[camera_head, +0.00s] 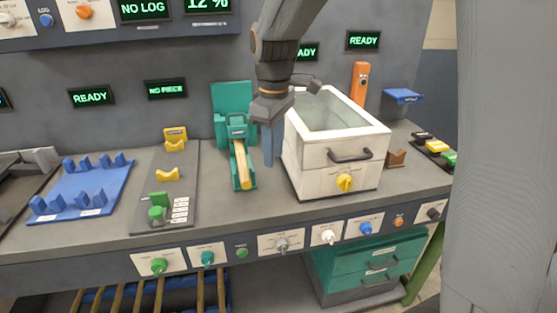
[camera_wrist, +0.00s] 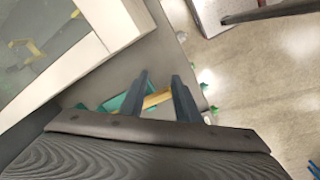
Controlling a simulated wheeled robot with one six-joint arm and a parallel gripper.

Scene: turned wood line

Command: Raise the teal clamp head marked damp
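The teal clamp head (camera_head: 237,131) sits at the rear of a teal fixture (camera_head: 246,184) on the bench. It bears a small label too small to read surely. It appears lowered over the rear end of a pale yellow wooden piece (camera_head: 241,165) lying along the fixture. My gripper (camera_head: 271,160) hangs pointing down just right of the fixture, apart from the clamp head. In the wrist view my gripper (camera_wrist: 160,92) has its fingers apart, with nothing held. Part of the teal fixture (camera_wrist: 117,103) and the wooden piece (camera_wrist: 157,99) show beyond them.
A white box with a clear lid (camera_head: 334,150) stands close to the right of my gripper. A grey plate with yellow rests (camera_head: 178,200) and a blue rack (camera_head: 83,187) lie left. A teal panel (camera_head: 231,97) stands behind the clamp. Bench front beside the fixture is clear.

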